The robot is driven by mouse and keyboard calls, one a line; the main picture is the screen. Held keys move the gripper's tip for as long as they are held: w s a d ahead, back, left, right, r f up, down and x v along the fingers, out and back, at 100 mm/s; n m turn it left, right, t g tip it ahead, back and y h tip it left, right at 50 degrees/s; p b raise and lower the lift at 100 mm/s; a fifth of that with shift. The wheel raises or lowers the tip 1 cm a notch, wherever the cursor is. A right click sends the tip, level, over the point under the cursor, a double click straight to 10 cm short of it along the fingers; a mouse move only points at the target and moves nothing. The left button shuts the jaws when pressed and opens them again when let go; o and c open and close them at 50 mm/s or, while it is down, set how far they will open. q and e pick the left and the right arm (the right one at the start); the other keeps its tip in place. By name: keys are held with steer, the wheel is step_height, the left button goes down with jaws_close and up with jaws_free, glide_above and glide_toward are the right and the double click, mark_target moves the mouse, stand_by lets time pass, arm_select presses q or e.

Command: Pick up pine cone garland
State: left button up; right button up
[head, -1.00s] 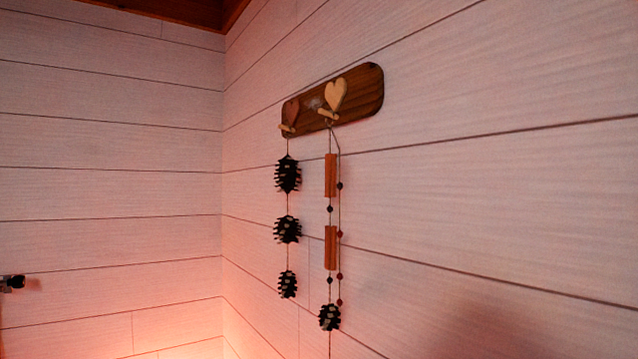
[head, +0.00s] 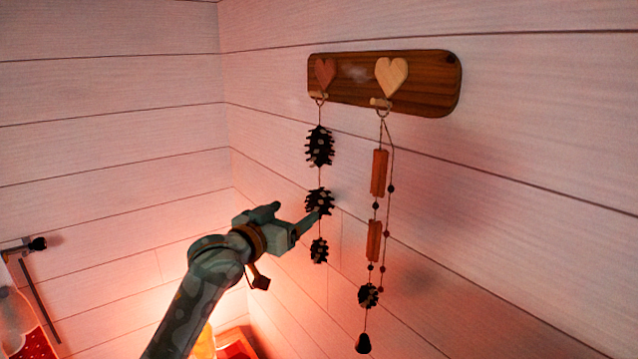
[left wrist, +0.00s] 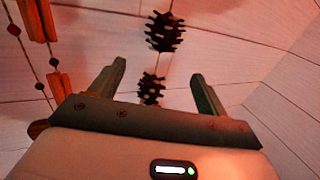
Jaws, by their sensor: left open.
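The pine cone garland (head: 320,147) hangs from the left peg of a wooden rack in the head view, with three dark cones on a thin cord. My left gripper (head: 297,211) is open and empty beside its middle and lowest cones; one finger overlaps the edge of the middle cone. In the left wrist view, two cones of the garland (left wrist: 165,32) show, the lower one in the gap between the open fingers (left wrist: 158,72). I cannot tell whether it is between them or beyond them. My right gripper is out of view.
The wooden rack (head: 436,83) with two hearts is on the plank wall. A second garland (head: 378,172) of wooden sticks, beads, a cone and a bell hangs close to the right. A dark fixture (head: 37,244) is at the far left. The wall right of the rack is bare.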

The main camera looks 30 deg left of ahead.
mark_target(313, 199)
arm_select(q)
steer(key=w, duration=0.5)
steer(key=shift+w+p, duration=0.2)
steer(key=shift+p, duration=0.15)
steer(key=shift+w+d, duration=0.1)
steer(key=shift+w, duration=0.35)
steer(key=w, duration=0.1)
steer(key=w+p, duration=0.1)
steer(key=w, duration=0.1)
steer(key=w+p, duration=0.1)
steer(key=shift+w+a+f, duration=0.15)
steer(key=shift+w+a, duration=0.1)
steer(key=shift+w, duration=0.2)
steer(key=shift+c, duration=0.6)
steer(key=shift+s, duration=0.25)
steer(key=c, duration=1)
steer(key=shift+w, duration=0.1)
